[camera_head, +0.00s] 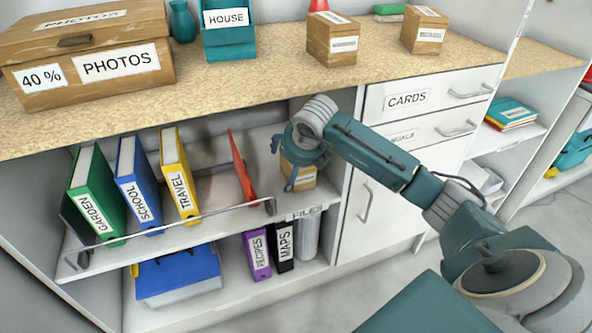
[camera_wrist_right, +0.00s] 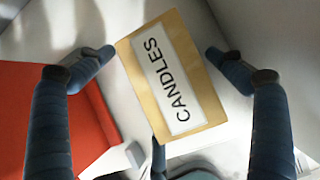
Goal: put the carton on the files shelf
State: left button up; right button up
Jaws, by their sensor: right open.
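A small brown carton (camera_head: 303,182) stands at the right end of the files shelf (camera_head: 212,231), behind the "FILES" label. The right wrist view shows its "CANDLES" label (camera_wrist_right: 170,80). My right gripper (camera_head: 288,168) reaches in from the right above the carton and hides part of it in the head view. In the wrist view its fingers (camera_wrist_right: 160,54) are spread, one on each side of the carton, with gaps between them and it. I cannot tell exactly how the carton's underside meets the shelf. My left gripper is not in view.
A red file (camera_head: 241,164) leans left of the carton. Green, blue and yellow binders (camera_head: 181,175) stand further left. A wire rail (camera_head: 185,230) runs along the shelf's front. The counter (camera_head: 250,88) above holds two more cartons (camera_head: 333,38) and a "PHOTOS" box (camera_head: 90,90).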

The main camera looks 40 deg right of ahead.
jog(key=s+a, duration=0.3)
jog(key=s, duration=0.9)
jog(key=shift+r, duration=0.45)
jog(key=shift+s, duration=0.1)
